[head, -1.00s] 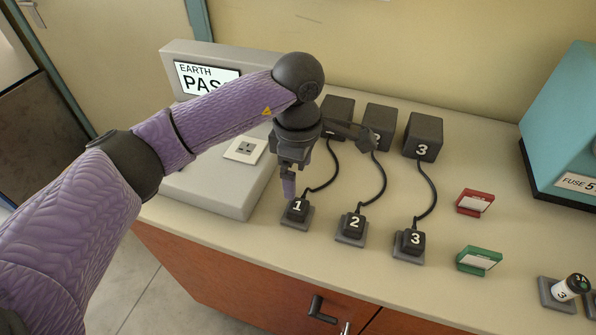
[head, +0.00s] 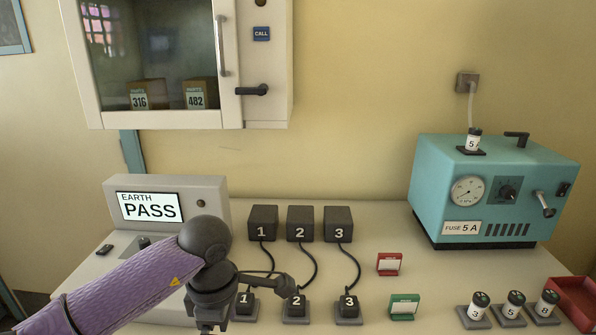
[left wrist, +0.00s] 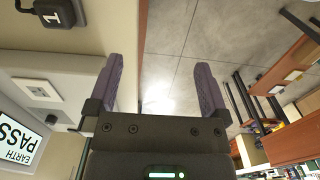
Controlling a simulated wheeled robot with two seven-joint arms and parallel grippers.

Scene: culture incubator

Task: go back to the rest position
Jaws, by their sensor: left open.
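My left arm comes in from the lower left in the head view. Its gripper (head: 207,326) is low in front of the tester and near plug 1 (head: 245,305), with its fingertips cut off by the picture's lower edge. In the left wrist view the gripper (left wrist: 161,70) is open with nothing between its two purple fingers, over the counter's edge and the grey floor. Plug 1 (left wrist: 55,12) shows at the top left there, apart from the fingers. My right gripper is in neither view.
The tester (head: 180,185) reads EARTH PASS. Plug 2 (head: 296,306) and plug 3 (head: 348,307) stand on pads, wired to black boxes. Red and green card holders, several fuses and a teal machine (head: 490,190) are at right. A wall cabinet (head: 180,70) hangs above.

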